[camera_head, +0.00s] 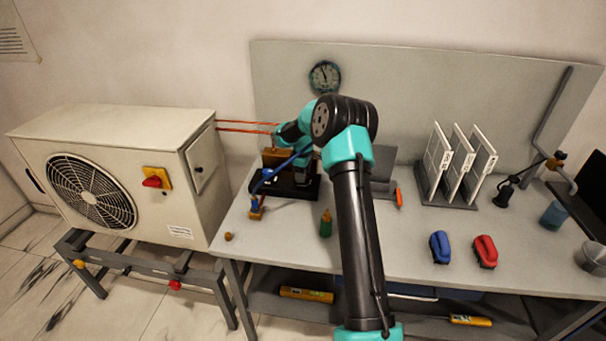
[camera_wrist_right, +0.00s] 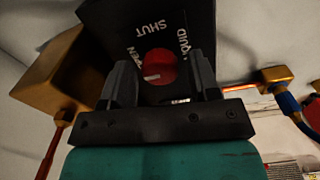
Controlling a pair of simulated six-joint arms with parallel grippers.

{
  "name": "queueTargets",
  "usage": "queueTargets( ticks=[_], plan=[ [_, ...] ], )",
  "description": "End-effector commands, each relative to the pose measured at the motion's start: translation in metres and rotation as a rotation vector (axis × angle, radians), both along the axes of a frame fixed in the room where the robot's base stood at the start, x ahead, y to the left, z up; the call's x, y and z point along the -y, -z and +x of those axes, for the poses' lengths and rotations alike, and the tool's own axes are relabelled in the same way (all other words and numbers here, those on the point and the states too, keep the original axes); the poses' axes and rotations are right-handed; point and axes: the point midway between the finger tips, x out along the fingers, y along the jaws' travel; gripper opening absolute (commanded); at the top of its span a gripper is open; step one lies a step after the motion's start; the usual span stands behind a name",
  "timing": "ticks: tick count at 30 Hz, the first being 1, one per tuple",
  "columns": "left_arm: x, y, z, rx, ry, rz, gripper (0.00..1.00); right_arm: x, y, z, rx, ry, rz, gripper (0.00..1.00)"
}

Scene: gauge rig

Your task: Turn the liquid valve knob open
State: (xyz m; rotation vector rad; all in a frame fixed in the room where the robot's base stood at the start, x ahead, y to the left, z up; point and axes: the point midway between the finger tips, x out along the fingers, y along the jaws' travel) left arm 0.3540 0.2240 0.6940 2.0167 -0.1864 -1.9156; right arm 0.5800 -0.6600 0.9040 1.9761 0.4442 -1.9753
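The liquid valve knob (camera_wrist_right: 160,66) is a round red knob with a pale mark, on a black panel (camera_wrist_right: 182,18) lettered SHUT, OPEN and LIQUID, in the right wrist view. My right gripper (camera_wrist_right: 162,76) is open, with one dark finger on each side of the knob. A gap seems to show between knob and fingers; I cannot tell whether either touches. In the head view my right gripper (camera_head: 303,168) is over the black-based valve rig (camera_head: 290,193), and the knob is hidden there. My left gripper is not in view.
A brass block (camera_wrist_right: 62,75) sits left of the panel and a brass fitting (camera_wrist_right: 274,76) with a blue hose right of it. An outdoor unit (camera_head: 185,165) stands left of the bench (camera_head: 290,243). Blue (camera_head: 440,247) and red (camera_head: 485,251) items lie at front right.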

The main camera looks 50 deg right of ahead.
Motion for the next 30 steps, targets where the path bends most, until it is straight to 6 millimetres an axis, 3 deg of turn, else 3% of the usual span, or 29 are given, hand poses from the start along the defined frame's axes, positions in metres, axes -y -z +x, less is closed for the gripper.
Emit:
queueTargets(
  ticks=[14, 20, 30],
  plan=[
    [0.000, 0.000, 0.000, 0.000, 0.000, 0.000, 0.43, 0.000, -0.009, 0.000, 0.000, 0.001, -0.001, 0.61],
    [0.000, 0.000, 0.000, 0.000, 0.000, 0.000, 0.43, 0.000, -0.037, 0.000, 0.003, 0.002, -0.001, 0.61],
    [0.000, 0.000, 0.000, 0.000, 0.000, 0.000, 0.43, 0.000, -0.102, 0.000, 0.002, 0.001, -0.001, 0.61]
  ],
)
